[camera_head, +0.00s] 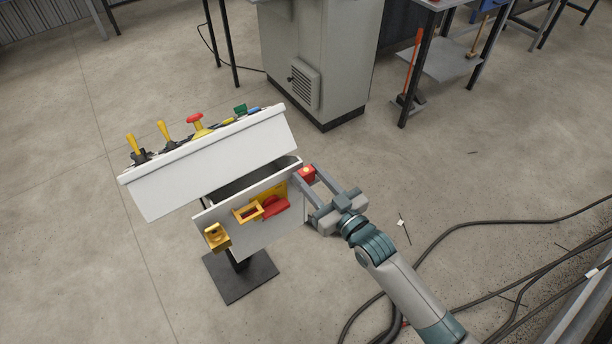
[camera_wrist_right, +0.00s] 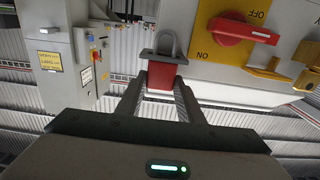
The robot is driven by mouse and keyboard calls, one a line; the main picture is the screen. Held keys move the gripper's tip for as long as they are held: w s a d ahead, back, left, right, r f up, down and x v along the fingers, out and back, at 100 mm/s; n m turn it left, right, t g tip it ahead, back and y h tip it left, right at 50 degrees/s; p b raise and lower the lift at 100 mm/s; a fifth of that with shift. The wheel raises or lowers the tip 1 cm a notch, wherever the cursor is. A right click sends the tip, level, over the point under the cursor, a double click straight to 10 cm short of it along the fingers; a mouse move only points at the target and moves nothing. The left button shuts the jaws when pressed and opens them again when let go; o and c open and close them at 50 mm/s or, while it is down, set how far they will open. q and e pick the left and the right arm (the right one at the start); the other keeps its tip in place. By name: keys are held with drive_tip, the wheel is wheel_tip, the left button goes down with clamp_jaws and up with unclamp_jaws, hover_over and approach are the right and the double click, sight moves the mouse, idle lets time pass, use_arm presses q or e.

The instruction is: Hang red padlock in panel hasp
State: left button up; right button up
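The red padlock (camera_head: 307,173) is between the fingertips of my right gripper (camera_head: 306,174), at the right edge of the white panel (camera_head: 282,230). In the right wrist view the padlock (camera_wrist_right: 161,77) has its grey shackle upward, and the gripper (camera_wrist_right: 161,84) is closed on its red body. The panel front carries a red rotary handle (camera_head: 276,205) on a yellow plate and a yellow hasp bracket (camera_head: 248,212) left of it. The padlock is apart from the hasp. My left gripper is not in view.
A brass-coloured block (camera_head: 217,237) sits at the panel's lower left. A sloped white console top (camera_head: 210,160) with levers and a red button stands above the panel. A grey cabinet (camera_head: 315,60) stands behind. Black cables (camera_head: 450,250) lie on the floor at right.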

drive_tip(key=c, duration=0.5)
drive_tip(key=shift+r, duration=0.1)
drive_tip(key=shift+r+b, duration=0.3)
drive_tip(key=shift+r, duration=0.4)
wheel_tip(320, 180, up, 3)
drive_tip(key=shift+f+b, duration=0.2)
drive_tip(key=shift+b, duration=0.2)
drive_tip(key=w+d+r+b, duration=0.1)
drive_tip(key=d+r, duration=0.1)
drive_tip(key=d, duration=0.1)
drive_tip(key=d+r+b, duration=0.1)
drive_tip(key=d+r, duration=0.1)
drive_tip(key=d, duration=0.2)
drive_tip(key=w+d+r+b, duration=0.1)
drive_tip(key=d+r, duration=0.2)
drive_tip(key=d, duration=0.1)
drive_tip(key=shift+w+d, duration=0.2)
drive_tip(key=shift+w, duration=0.15)
drive_tip(key=shift+s+f, duration=0.1)
